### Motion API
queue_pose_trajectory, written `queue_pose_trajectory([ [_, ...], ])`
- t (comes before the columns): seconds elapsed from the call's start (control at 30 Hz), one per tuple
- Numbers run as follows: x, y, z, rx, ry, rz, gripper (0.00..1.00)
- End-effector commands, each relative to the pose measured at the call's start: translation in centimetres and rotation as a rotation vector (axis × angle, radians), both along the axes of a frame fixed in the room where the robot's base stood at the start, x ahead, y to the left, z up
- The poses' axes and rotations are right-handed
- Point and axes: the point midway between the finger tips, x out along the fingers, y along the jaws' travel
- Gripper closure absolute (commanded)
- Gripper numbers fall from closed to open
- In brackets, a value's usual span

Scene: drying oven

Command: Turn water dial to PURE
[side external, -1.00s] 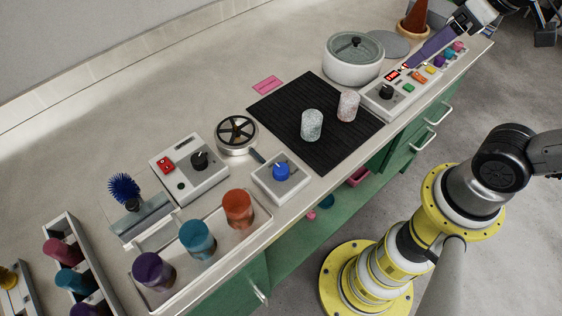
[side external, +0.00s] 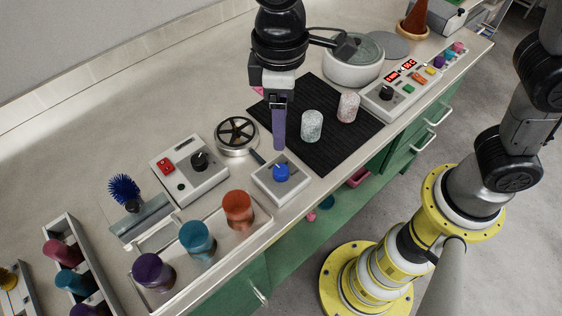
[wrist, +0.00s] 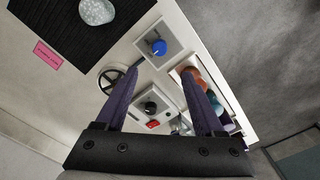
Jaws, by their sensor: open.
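The box with the blue dial (side external: 281,172) sits near the counter's front edge; its base (side external: 268,188) is a small white box. The blue dial also shows in the wrist view (wrist: 158,47), ahead of and between my fingers. No dial lettering is readable. My gripper (side external: 279,148) has purple fingers and hangs just above and behind the blue dial in the side view, apart from it as far as I can tell. In the wrist view my gripper (wrist: 165,85) is open with nothing between the fingertips.
A box with a black knob and red switch (side external: 190,168) and a round valve wheel (side external: 237,132) stand to the left. Two speckled cups (side external: 312,126) stand on a black mat (side external: 320,165). A grey pot (side external: 352,70) stands behind.

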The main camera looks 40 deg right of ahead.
Motion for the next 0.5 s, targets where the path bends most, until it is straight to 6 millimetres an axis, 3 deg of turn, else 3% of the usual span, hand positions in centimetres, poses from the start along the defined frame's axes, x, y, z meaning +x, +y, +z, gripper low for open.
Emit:
queue_pose_trajectory([
  [0.5,-0.1,-0.2,-9.5,-0.004,0.006,-0.003,0.30],
])
